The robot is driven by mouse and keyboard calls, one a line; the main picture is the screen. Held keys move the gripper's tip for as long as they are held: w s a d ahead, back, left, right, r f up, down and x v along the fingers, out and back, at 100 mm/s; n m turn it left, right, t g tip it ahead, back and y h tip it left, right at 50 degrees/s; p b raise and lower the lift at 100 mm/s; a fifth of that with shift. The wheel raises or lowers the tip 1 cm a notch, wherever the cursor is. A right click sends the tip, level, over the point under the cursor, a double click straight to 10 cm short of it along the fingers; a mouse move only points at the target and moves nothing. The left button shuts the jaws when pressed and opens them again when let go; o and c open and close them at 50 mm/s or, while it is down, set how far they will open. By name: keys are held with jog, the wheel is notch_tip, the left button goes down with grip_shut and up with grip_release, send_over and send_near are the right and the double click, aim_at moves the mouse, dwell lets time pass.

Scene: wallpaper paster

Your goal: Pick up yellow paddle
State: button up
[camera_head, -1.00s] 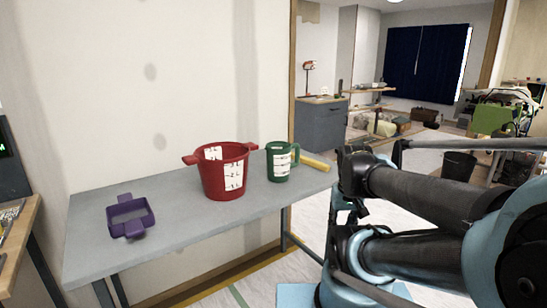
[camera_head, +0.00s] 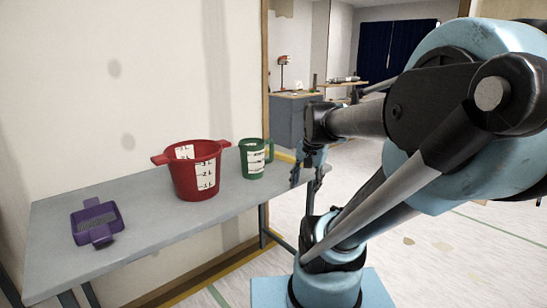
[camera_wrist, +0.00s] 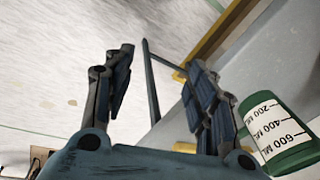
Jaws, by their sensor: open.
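The yellow paddle (camera_head: 285,157) shows as a short yellow strip at the table's right end, behind the green measuring cup (camera_head: 255,160). My arm hides much of it. In the wrist view, a yellow piece (camera_wrist: 191,115) shows beside the inner side of the right finger and looks like part of the paddle; its full shape is hidden. My gripper (camera_head: 309,182) hangs at the table's right end, fingers pointing down. In the wrist view, my gripper (camera_wrist: 161,58) has its fingers spread apart, with nothing visibly held between them.
The grey table (camera_head: 150,229) stands against the wall. On it are a red bucket (camera_head: 194,178) and a purple tray-like holder (camera_head: 95,222). In the wrist view, the green cup (camera_wrist: 278,132) stands close to the right finger. The floor right of the table is open.

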jog(key=w+d+r+m+y, duration=0.1)
jog(key=w+r+m, duration=0.35)
jog(key=w, duration=0.25)
jog(key=w+r+m, duration=0.3)
jog(key=w+m, duration=0.2)
jog(key=w, duration=0.2)
jog(key=m+y, duration=0.1)
jog(key=m, duration=1)
send_near(289, 156)
jog(key=shift+t, duration=0.4)
jog(key=f, duration=0.4)
jog(key=shift+w+a, duration=0.1)
jog(key=shift+a, duration=0.2)
jog(key=x, duration=0.4)
jog(key=shift+w+a, duration=0.15)
jog(key=shift+w, duration=0.2)
jog(key=shift+w+a+f, duration=0.15)
jog(key=shift+f, duration=0.3)
jog(key=shift+f, duration=0.2)
jog(key=c, duration=1.1)
